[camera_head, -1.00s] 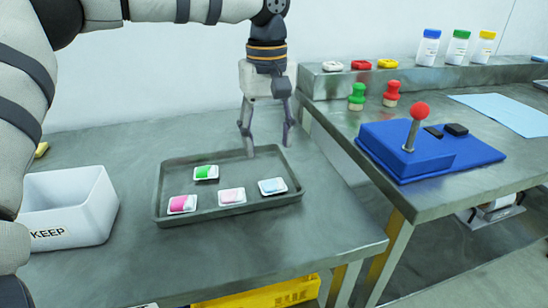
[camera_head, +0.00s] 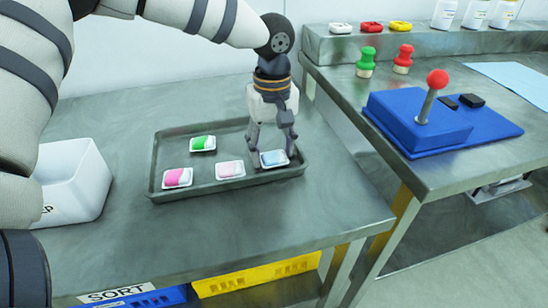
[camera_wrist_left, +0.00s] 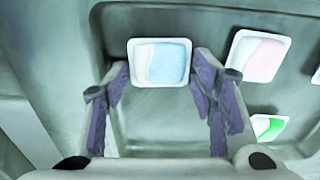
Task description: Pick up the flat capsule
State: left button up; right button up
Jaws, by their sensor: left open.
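A flat capsule (camera_head: 273,158) in a small white square pack with a pale blue half lies at the right end of the grey tray (camera_head: 232,184). In the left wrist view the capsule (camera_wrist_left: 160,62) lies just ahead of and between my left fingertips. My left gripper (camera_head: 270,150) is open, points down over the tray's right end, and has one finger on each side of the capsule; contact cannot be told. Three similar packs lie in the tray: pale pink (camera_head: 230,170), magenta (camera_head: 177,178) and green (camera_head: 203,143). My right gripper is out of view.
A white bin (camera_head: 73,180) stands left of the tray. A blue joystick base (camera_head: 420,125) and green and red knobs (camera_head: 366,62) stand on the right bench. A yellow bin (camera_head: 255,278) and a blue SORT bin (camera_head: 165,297) sit below the table edge.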

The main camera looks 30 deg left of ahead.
pick_arm(q)
jog(key=shift+r, duration=0.1)
jog(key=c, duration=0.5)
jog(key=shift+c, duration=0.2)
